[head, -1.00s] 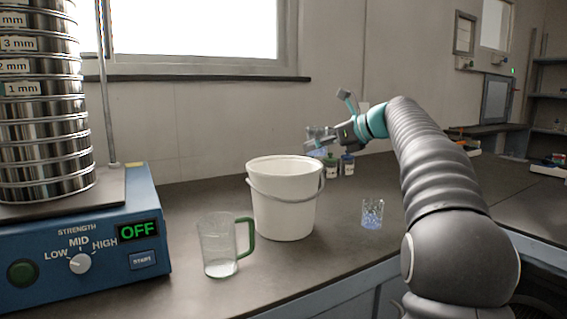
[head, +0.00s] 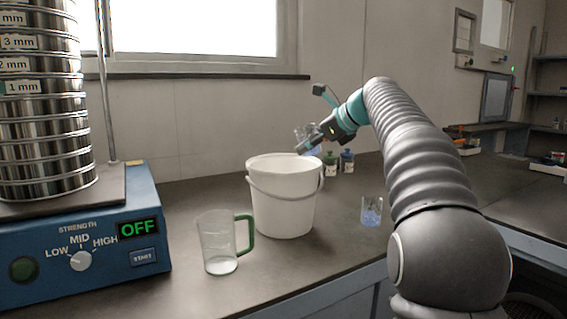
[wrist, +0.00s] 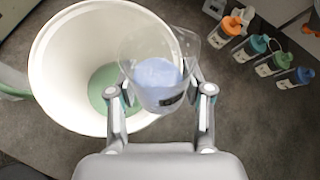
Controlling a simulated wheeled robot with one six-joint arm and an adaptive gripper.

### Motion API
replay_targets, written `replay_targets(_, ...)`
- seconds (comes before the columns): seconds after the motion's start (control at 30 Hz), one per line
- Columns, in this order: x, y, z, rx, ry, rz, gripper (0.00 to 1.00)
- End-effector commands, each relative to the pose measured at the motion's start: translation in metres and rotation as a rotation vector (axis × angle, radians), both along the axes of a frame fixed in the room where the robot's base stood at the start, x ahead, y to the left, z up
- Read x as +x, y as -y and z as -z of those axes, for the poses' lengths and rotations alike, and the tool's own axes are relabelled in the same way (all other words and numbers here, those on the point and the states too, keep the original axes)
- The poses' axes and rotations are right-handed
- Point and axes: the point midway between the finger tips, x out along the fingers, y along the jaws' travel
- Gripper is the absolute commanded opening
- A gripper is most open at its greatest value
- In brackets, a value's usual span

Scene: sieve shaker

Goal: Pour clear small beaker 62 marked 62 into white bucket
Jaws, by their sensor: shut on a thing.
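The white bucket (head: 283,205) stands on the bench in the middle of the head view. In the wrist view the bucket (wrist: 48,60) shows a patch of green material on its floor. My gripper (head: 312,142) is shut on a clear small beaker (head: 305,132), held above and behind the bucket's right rim and tilted. In the wrist view the beaker (wrist: 150,45) sits between my fingers, overlaps the bucket's right side and holds pale blue material. Its marking is too small to read.
A second clear beaker (head: 371,211) with blue contents stands right of the bucket. A green-handled jug (head: 218,245) stands front left. Several capped bottles (wrist: 262,50) stand behind. The blue sieve shaker (head: 90,240) reads OFF at the left.

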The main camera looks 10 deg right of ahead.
Motion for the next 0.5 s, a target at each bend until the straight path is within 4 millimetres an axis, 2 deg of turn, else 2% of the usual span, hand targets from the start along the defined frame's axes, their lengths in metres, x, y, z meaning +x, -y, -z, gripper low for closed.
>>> replay_targets(0.5,-0.002,-0.022,0.014,-0.257,0.025,-0.003,0.13)
